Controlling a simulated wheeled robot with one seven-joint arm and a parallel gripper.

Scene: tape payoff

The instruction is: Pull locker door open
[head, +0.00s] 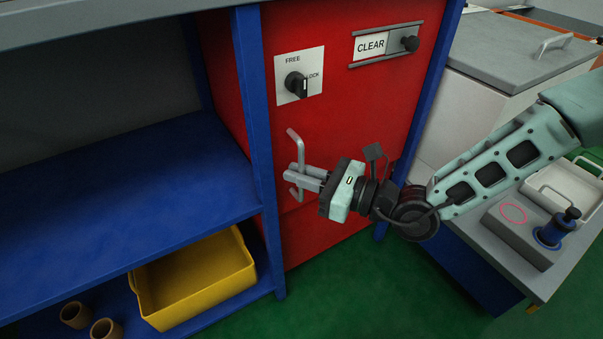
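The red locker door (350,110) stands closed, or nearly so, between blue posts. Its grey bar handle (295,140) is upright on the left side of the door. My gripper (296,177) is at the lower half of the handle, with its fingers around or against the bar. I cannot tell whether the fingers press on it. A black knob (296,84) on a white plate marked FREE and LOCK sits above the handle. A slider plate reading CLEAR (371,45) with a black knob (410,44) is at the upper right of the door.
Blue shelves (120,190) are to the left, with a yellow bin (195,280) and two brown cups (106,329) below. A grey lidded chest (520,50) and a low bench (560,275) with a blue-handled device stand right. Green floor (360,295) is clear before the door.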

